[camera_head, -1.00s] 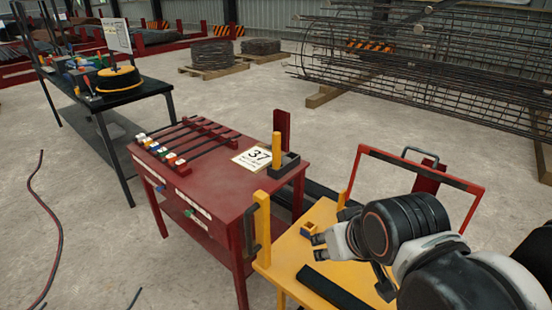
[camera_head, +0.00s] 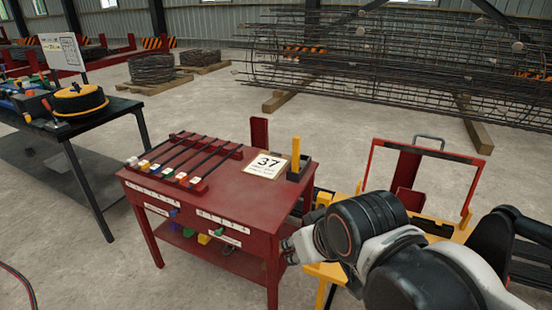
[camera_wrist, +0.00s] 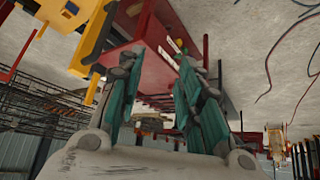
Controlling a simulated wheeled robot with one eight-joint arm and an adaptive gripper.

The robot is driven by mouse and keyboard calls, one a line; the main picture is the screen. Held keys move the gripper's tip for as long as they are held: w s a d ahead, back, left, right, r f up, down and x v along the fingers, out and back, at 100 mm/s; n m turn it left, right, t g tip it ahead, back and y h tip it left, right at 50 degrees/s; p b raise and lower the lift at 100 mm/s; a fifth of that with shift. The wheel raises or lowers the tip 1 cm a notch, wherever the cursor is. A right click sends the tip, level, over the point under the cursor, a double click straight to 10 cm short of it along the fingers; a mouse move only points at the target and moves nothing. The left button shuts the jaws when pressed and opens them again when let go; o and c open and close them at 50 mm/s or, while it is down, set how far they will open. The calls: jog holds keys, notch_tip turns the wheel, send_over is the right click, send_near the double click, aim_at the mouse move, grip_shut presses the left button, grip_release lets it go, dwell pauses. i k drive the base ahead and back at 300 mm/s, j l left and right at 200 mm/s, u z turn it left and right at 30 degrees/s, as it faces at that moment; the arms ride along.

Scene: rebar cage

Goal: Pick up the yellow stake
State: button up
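The yellow stake (camera_head: 296,154) stands upright in a black holder (camera_head: 300,170) at the back right corner of the red table (camera_head: 215,190). My gripper (camera_head: 289,249) is below and in front of it, by the table's right front side, partly hidden at the lower edge of the tabletop. In the wrist view my gripper (camera_wrist: 158,80) has its two teal-padded fingers apart with nothing held between them. The red table also shows there, upside down, beyond the fingers (camera_wrist: 150,70). I cannot make out the stake for certain in the wrist view.
Dark bars with coloured blocks (camera_head: 185,165) and a card marked 37 (camera_head: 265,164) are on the red table. A yellow cart with a red frame (camera_head: 425,170) stands to the right. A black table (camera_head: 95,112) is at left.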

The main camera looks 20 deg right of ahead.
aim_at(296, 140)
jog(key=i+j+z, duration=0.1)
jog(key=i+j, duration=0.2)
jog(key=i+j+z, duration=0.1)
jog(key=i+j, duration=0.2)
jog(key=j, duration=0.2)
jog(key=i+j+z, duration=0.15)
jog(key=i+j, duration=0.15)
jog(key=i+j+z, duration=0.1)
jog(key=i+j, duration=0.15)
jog(key=j, duration=0.3)
jog(key=i, duration=0.35)
jog(key=i+j+z, duration=0.1)
jog(key=i, duration=0.3)
